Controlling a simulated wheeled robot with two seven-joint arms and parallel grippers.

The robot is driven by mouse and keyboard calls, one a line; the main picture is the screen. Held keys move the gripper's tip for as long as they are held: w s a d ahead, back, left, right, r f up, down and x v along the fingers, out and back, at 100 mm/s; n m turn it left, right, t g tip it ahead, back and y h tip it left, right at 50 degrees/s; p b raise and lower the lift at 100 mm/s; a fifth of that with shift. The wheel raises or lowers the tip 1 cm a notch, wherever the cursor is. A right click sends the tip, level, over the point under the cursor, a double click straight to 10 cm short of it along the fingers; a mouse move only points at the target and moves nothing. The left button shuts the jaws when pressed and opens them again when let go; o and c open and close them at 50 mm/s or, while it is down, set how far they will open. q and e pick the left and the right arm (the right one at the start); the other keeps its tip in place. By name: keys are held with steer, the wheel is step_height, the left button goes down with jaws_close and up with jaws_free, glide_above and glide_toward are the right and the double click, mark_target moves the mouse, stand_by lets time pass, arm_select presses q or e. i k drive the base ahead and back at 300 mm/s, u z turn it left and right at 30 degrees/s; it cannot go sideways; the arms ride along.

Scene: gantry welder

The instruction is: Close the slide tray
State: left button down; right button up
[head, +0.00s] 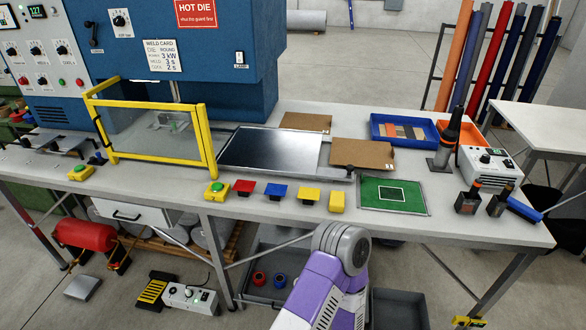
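The slide tray appears to be the flat, dark metal plate (270,148) with a pale rim, lying on the bench right of the yellow guard frame (208,142). It sticks out to the right of the blue press housing (190,50). Its left edge is close behind the guard, and I cannot tell how it joins the machine. A purple and grey link of one of my arms rises at the bottom middle, in front of the bench and well short of the plate. Neither of my grippers is in view.
Brown boards (362,153) lie right of the plate. Coloured blocks (275,191) and a green mat (393,195) line the front of the bench (455,222). A blue bin (404,130), a dark tool (449,138) and a white control box (490,165) stand at the right.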

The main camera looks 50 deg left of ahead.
mark_target(280, 151)
steer(key=u, duration=0.95)
steer(key=i, duration=0.4)
